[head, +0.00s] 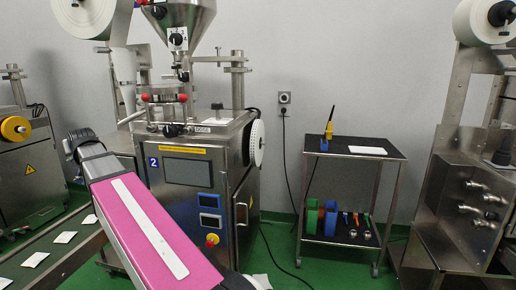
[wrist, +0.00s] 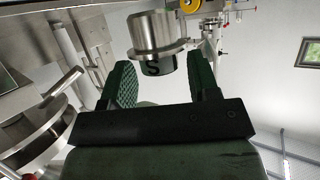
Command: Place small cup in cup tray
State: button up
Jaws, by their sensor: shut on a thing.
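In the wrist view my gripper (wrist: 163,66) has two green fingers, with a small steel cup (wrist: 151,32) between their tips. The cup has a wide rim and a dark band marked "S". My gripper is shut on this cup, and the cup stands out past the fingertips. In the head view my pink arm reaches up to the left in front of machine 2, and neither my gripper nor the held cup can be made out there. I cannot tell which part is the cup tray.
Machine 2 (head: 185,172) stands beside my arm, with a steel hopper (head: 180,22) above it. A conveyor with white packets (head: 35,260) runs at lower left. A black cart (head: 352,150) holds small tools and metal cups. Round steel machine parts (wrist: 35,125) are close at left in the wrist view.

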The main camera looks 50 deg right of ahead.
aim_at(375, 150)
jog(key=k+l+z, duration=0.15)
jog(key=k+z, duration=0.25)
jog(key=k+l+z, duration=0.4)
jog(key=l+z, duration=0.2)
jog(key=i+l+z, duration=0.35)
jog(key=i+z, duration=0.7)
